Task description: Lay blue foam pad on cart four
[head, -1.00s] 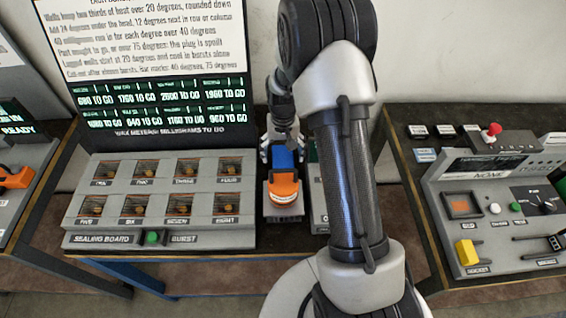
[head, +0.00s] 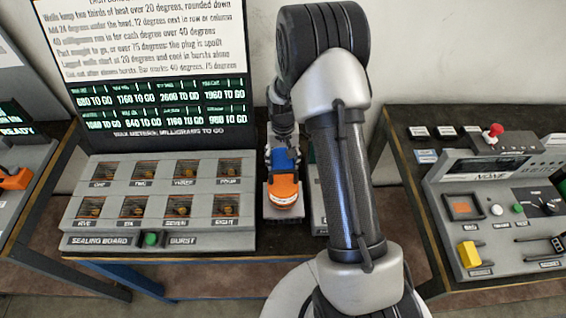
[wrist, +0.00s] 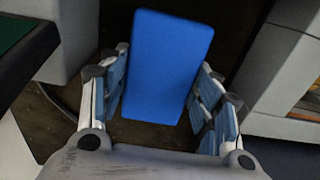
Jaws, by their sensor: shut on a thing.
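The blue foam pad (head: 284,157) is a small flat block, held between the two fingers of my gripper (head: 283,153) in the head view. The wrist view shows the pad (wrist: 168,65) upright in the picture, between the fingers of my gripper (wrist: 163,85). In the head view the pad is just behind an orange-topped item (head: 284,190) on a grey block; I cannot tell whether they touch. No cart marked four can be made out. A window labelled four (head: 228,170) is on the sealing board.
The sealing board (head: 160,225) with a green button (head: 151,239) stands left of my gripper. A dark text screen (head: 160,110) rises behind it. A grey console (head: 480,215) stands on the right table. My arm hides part of the middle.

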